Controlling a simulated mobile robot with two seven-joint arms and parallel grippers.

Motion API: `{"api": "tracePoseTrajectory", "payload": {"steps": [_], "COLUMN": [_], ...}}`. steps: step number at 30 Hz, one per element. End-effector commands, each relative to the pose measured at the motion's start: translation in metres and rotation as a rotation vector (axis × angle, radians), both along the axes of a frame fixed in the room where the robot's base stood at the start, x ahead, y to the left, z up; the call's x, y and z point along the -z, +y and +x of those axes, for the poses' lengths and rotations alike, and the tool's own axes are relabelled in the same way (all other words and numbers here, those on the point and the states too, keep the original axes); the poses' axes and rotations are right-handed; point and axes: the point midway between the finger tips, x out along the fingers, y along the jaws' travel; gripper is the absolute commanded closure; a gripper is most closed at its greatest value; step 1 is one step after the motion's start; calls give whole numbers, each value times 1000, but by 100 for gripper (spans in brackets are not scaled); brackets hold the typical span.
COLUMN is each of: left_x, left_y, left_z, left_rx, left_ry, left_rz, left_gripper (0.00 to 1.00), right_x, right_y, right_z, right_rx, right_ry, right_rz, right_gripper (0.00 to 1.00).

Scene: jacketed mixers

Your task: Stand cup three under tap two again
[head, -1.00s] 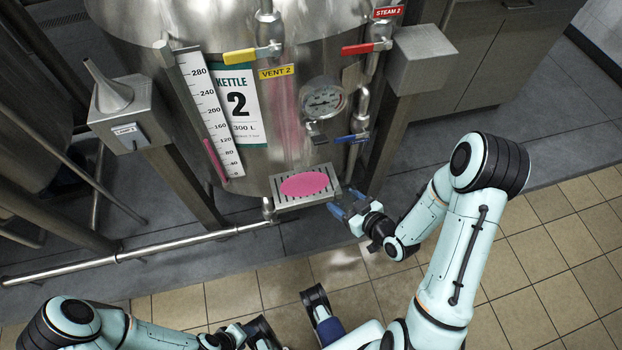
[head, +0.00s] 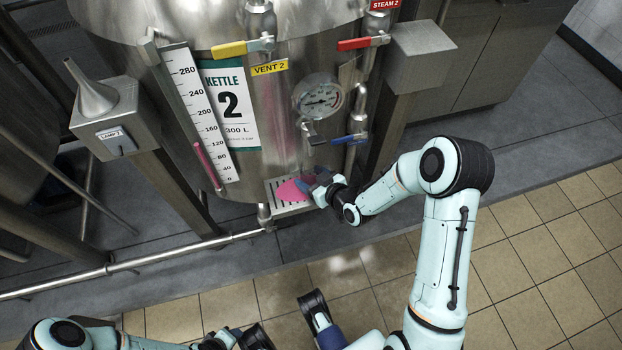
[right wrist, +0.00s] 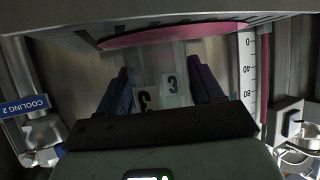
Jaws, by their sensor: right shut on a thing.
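My right gripper (head: 315,188) is at the right end of the slotted drip tray (head: 290,208) under kettle two. In the right wrist view its two fingers (right wrist: 163,88) are shut on a clear cup (right wrist: 172,85) marked 3. The cup is hardly visible in the head view, so I cannot tell whether it touches the tray. A tap (head: 310,132) with a dark handle sits on the kettle front above the tray. My left gripper (head: 240,341) is at the bottom edge, partly cut off, its jaws unclear.
A pink patch (head: 290,190) lies on the tray and also shows in the right wrist view (right wrist: 185,35). The blue cooling handle (head: 350,139) and a gauge (head: 320,99) are close above my gripper. A pipe (head: 150,263) runs left of the tray.

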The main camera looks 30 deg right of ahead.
Motion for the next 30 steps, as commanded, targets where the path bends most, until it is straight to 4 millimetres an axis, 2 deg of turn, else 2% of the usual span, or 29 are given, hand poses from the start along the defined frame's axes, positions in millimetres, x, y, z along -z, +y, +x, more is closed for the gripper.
{"api": "tracePoseTrajectory", "payload": {"steps": [1, 13, 14, 15, 16, 27, 30], "left_x": [2, 4, 4, 4, 4, 0, -3], "left_y": [1, 2, 3, 3, 2, 1, -1], "left_z": [2, 5, 5, 5, 5, 2, -2], "left_rx": [-3, -5, -6, -5, -5, -2, 3], "left_ry": [-5, -13, -14, -14, -14, -5, 6], "left_rz": [3, 6, 7, 7, 7, 2, -3], "left_gripper": [57, 57, 57, 57, 57, 57, 57], "right_x": [5, 7, 7, 6, 6, 2, -4], "right_y": [0, 0, 0, 0, 0, 0, -2], "right_z": [0, 0, 0, 0, 0, 0, -12], "right_rx": [0, 0, 0, 0, 0, 0, 0], "right_ry": [0, -1, -1, -1, -1, -2, 0], "right_rz": [0, -1, -1, -1, -1, -1, -1], "right_gripper": [72, 72, 28, 15, 9, 9, 9]}}
